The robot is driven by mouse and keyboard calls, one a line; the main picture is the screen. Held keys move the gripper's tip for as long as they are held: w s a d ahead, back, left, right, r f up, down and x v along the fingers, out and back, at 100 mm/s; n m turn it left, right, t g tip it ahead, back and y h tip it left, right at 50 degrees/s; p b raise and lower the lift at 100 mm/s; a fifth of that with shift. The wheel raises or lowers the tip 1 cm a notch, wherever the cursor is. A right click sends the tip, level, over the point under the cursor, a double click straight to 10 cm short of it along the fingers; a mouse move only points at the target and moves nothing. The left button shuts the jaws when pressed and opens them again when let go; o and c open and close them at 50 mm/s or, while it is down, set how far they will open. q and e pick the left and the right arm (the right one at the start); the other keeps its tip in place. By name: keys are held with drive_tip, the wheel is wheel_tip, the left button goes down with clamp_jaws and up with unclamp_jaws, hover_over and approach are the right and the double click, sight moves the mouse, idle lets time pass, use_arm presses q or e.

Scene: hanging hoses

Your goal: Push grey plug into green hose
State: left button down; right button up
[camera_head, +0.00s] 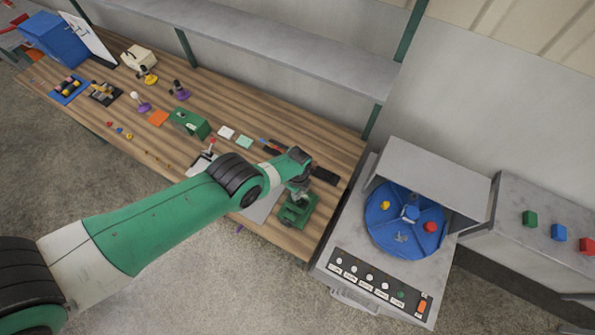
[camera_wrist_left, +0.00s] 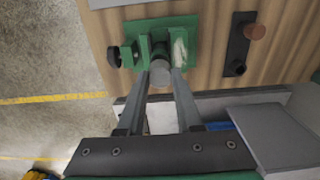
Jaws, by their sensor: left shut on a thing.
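My left gripper (camera_head: 297,188) is low over the right end of the workbench, at a green clamp-like fixture (camera_head: 298,211). In the left wrist view the two grey fingers (camera_wrist_left: 165,77) are closed on a short grey cylinder, which looks like the grey plug (camera_wrist_left: 160,72). The plug is right in front of the green fixture (camera_wrist_left: 190,27), which has a black knob at its side. I cannot tell whether the plug touches the fixture or enters anything. I cannot make out a green hose; one may be hidden in the fixture. My right gripper is not in view.
A black plate (camera_wrist_left: 237,50) with a brown knob lies beside the fixture. A grey machine with a blue round plate (camera_head: 378,222) stands right of the wooden bench (camera_head: 345,150). A grey shelf (camera_head: 270,55) runs above the bench.

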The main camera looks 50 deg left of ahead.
use_arm(q)
drive_tip(key=shift+f+b, duration=0.65)
drive_tip(key=shift+f, duration=0.05)
drive_tip(key=c, duration=0.5)
unclamp_jaws()
drive_tip(key=shift+r, duration=0.1)
wheel_tip(320, 180, up, 8)
drive_tip(key=p, duration=0.7)
drive_tip(key=shift+f+p, duration=0.25)
drive_tip(key=shift+p, duration=0.1)
drive_tip(key=shift+f, duration=0.1)
drive_tip(key=shift+d, duration=0.1)
